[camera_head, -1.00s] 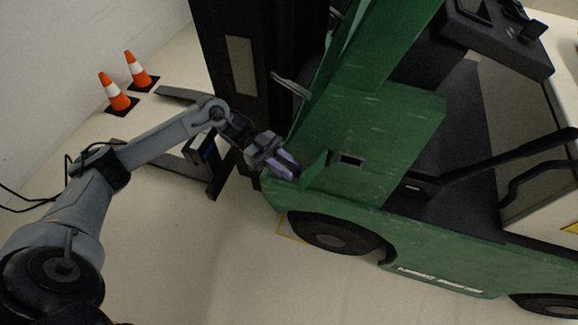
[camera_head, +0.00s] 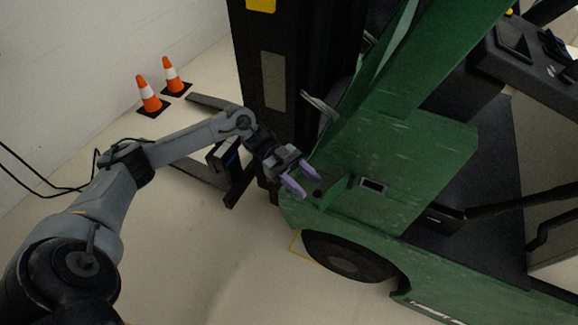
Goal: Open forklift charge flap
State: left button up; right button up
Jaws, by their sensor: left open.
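The green forklift (camera_head: 430,160) stands at the centre and right. A small dark rectangular recess (camera_head: 373,185) shows in its side panel. Left of the recess a thin green flap (camera_head: 338,188) appears to stand out from the body, though its hinge and exact angle are hard to tell. My left gripper (camera_head: 303,178) is open, with its two purple fingers apart and nothing between them. It is just left of the flap, close to the forklift's front corner; I cannot tell whether a finger touches it. My right gripper is not in view.
The black mast (camera_head: 270,80) rises behind my left gripper, and forks (camera_head: 205,170) reach out left near the floor. Two orange cones (camera_head: 149,93) stand by the wall at upper left. The front wheel (camera_head: 345,257) is below. Floor at lower middle is clear.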

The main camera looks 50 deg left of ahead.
pick_arm(q)
jog(key=a+b, duration=0.4)
jog(key=a, duration=0.5)
jog(key=shift+s+a+b, duration=0.15)
jog(key=shift+b, duration=0.2)
